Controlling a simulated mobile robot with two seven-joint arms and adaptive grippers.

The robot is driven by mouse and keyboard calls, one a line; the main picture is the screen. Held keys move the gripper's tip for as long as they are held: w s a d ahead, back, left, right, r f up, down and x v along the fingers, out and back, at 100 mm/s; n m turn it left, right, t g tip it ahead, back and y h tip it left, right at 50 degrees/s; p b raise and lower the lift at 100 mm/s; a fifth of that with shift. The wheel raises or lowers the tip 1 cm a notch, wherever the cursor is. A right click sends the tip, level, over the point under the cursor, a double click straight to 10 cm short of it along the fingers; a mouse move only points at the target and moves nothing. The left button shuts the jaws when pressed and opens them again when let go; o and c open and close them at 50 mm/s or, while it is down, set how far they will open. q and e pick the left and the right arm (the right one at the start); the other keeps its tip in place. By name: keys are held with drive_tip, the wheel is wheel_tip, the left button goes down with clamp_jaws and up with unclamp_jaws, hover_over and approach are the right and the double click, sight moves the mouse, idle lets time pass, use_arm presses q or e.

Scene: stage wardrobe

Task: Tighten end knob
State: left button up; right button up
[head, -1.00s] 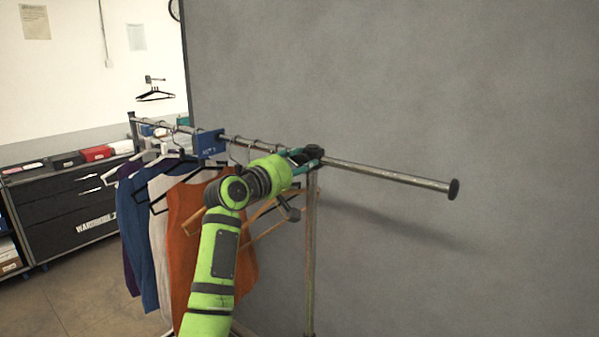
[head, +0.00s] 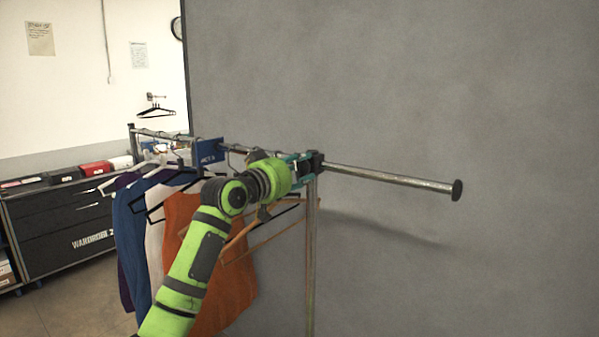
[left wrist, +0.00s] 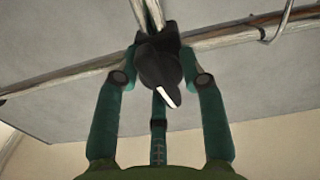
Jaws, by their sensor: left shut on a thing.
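The end knob (left wrist: 160,72) is black with a white pointer line and sits at the rack's corner joint, in the middle of the left wrist view. The pointer tilts down and right there. My left gripper (left wrist: 160,64) has its teal fingers shut on the knob, one on each side, with a third finger below. In the head view my left gripper (head: 308,163) is at the black joint (head: 317,161) on top of the rack's upright (head: 311,245); the knob itself is hidden there. My right gripper is not in view.
The metal rail (head: 390,177) runs right from the joint to a black end cap (head: 457,190). An orange garment (head: 230,285) and other clothes hang left of the upright, near my arm. A blue divider (head: 211,151) sits on the rail. A grey wall (head: 450,80) stands behind.

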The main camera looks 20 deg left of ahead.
use_arm(q)
drive_tip(key=shift+m, duration=1.1)
drive_tip(key=o, duration=1.1)
drive_tip(key=shift+a, duration=0.1)
drive_tip(key=v, duration=1.2)
